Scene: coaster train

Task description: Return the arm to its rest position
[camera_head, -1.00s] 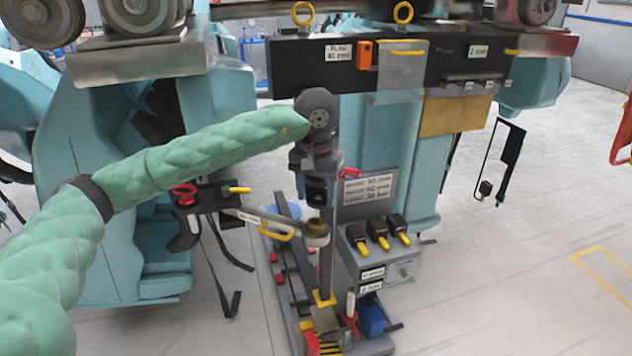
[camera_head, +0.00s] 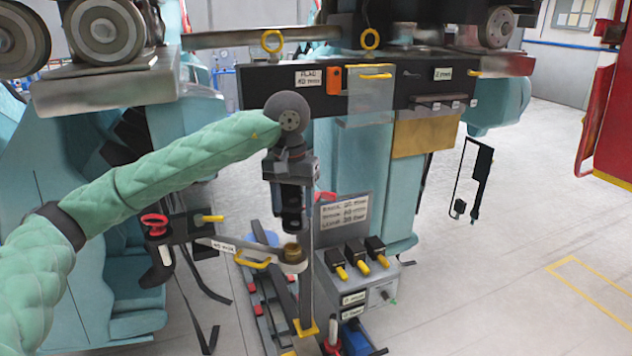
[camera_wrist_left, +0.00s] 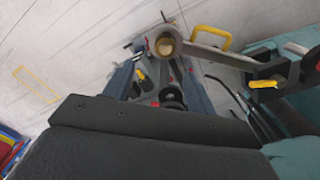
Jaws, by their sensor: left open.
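My left arm comes in from the left in a green padded sleeve. Its dark gripper (camera_head: 291,226) points down at the middle of the head view, open and with nothing seen between its fingers. Just below it in that view is the round brass-coloured end (camera_head: 292,252) of a grey bar labelled 40 mm (camera_head: 228,247), with a yellow handle. I cannot tell whether the gripper touches it. The left wrist view shows the same ring end (camera_wrist_left: 168,43) apart from the dark gripper housing. My right gripper is not in view.
A black rail (camera_head: 390,88) with labels and yellow rings spans the machine behind my gripper. A grey box (camera_head: 355,285) with yellow-tipped black levers stands to the right. A red-topped clamp (camera_head: 156,225) is at left. A red frame (camera_head: 607,110) is at far right. Open floor lies right.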

